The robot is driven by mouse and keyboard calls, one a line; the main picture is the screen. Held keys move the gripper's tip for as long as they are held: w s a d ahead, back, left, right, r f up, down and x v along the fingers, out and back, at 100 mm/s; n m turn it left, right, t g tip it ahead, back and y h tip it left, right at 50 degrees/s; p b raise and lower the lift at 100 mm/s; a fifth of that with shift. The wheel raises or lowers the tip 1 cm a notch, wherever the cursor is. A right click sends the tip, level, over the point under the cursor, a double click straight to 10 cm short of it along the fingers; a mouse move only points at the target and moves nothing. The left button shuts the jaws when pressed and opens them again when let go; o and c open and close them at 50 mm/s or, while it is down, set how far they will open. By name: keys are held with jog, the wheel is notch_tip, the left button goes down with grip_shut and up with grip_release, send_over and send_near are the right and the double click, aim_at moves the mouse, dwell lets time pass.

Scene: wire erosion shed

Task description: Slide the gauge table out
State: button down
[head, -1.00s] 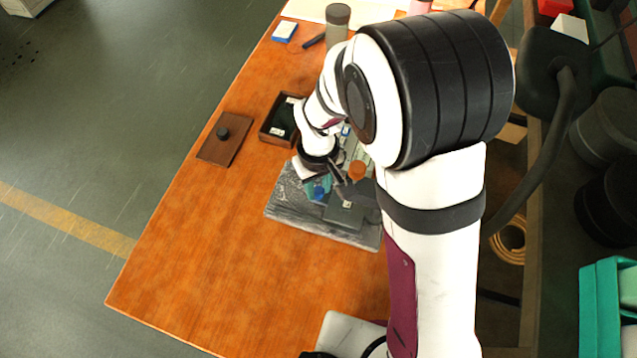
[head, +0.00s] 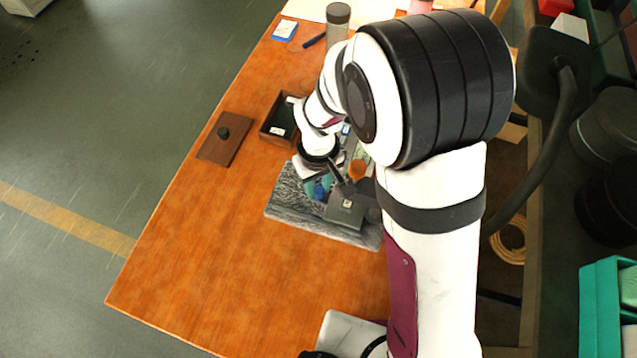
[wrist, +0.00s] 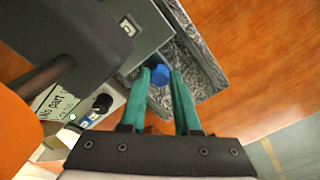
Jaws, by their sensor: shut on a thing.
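A dark grey gauge stand (head: 345,212) with a slanted post stands on a speckled stone slab (head: 290,205) on the wooden bench. In the wrist view, a blue knob (wrist: 158,74) sits at the edge of a flat grey part beside the stone slab (wrist: 200,62). I cannot tell clearly which grey part is the gauge table. My gripper (wrist: 160,82) has its two teal fingers shut on the blue knob. In the head view my gripper (head: 322,184) is partly hidden by my wrist.
An open dark box (head: 279,120) stands behind the slab. An orange round thing (head: 357,169) is close behind the stand. The bench (head: 220,245) is clear at front left.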

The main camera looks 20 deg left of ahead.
dwell(0.3)
jog(key=a, duration=1)
jog(key=shift+a, duration=0.1)
jog(key=c, duration=0.6)
grip_release()
notch_tip(320, 180, up, 16)
jog(key=shift+f, duration=0.1)
